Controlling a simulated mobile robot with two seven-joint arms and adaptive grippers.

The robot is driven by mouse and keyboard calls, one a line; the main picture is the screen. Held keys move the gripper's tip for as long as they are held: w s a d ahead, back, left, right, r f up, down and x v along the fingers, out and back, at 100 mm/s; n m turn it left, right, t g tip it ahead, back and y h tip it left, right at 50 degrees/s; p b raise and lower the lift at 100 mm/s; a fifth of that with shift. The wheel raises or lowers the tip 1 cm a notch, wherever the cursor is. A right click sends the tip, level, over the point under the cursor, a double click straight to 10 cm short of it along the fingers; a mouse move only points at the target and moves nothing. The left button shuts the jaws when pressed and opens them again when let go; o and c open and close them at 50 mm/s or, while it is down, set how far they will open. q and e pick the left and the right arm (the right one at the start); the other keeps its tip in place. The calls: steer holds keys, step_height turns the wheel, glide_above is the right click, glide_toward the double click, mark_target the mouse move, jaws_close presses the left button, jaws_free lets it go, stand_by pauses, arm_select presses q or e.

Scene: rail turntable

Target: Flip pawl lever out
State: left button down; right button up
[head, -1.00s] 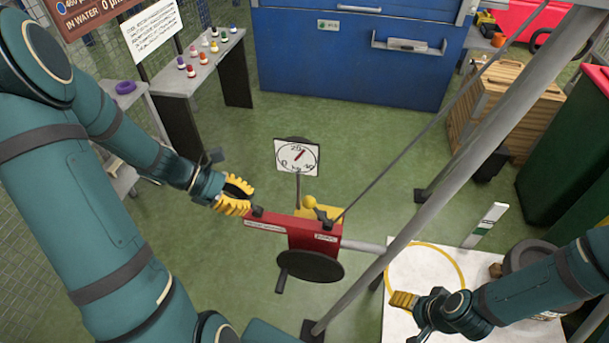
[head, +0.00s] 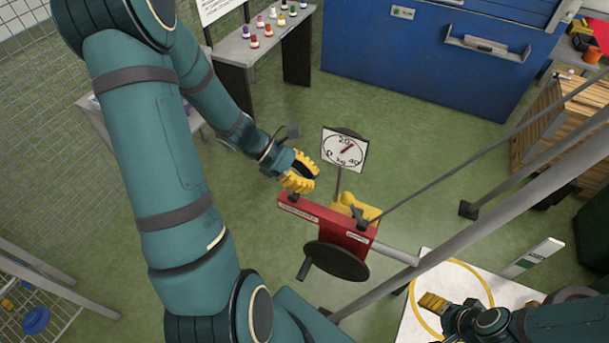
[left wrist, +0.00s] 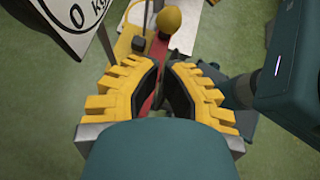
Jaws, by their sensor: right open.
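A red winch box (head: 345,237) with a dark crank wheel (head: 336,262) stands in the middle of the head view. I cannot tell surely which part is the pawl lever. My right gripper (head: 432,303) is open over the white plate.
A dial gauge (head: 345,149) on a post stands close behind my left gripper. A grey strut (head: 470,220) and a thin rod cross the right side. A white plate (head: 415,322) with a yellow ring lies below right. Green floor is clear behind the gauge.

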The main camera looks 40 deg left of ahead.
mark_target(354, 210)
arm_select(q)
steer(key=x, duration=0.6)
steer(key=shift+w+d+f+b, duration=0.1)
steer(key=shift+f+b, duration=0.05)
steer(key=shift+b, duration=0.2)
arm_select(e)
steer(key=shift+f, duration=0.55)
steer(key=shift+r, duration=0.1)
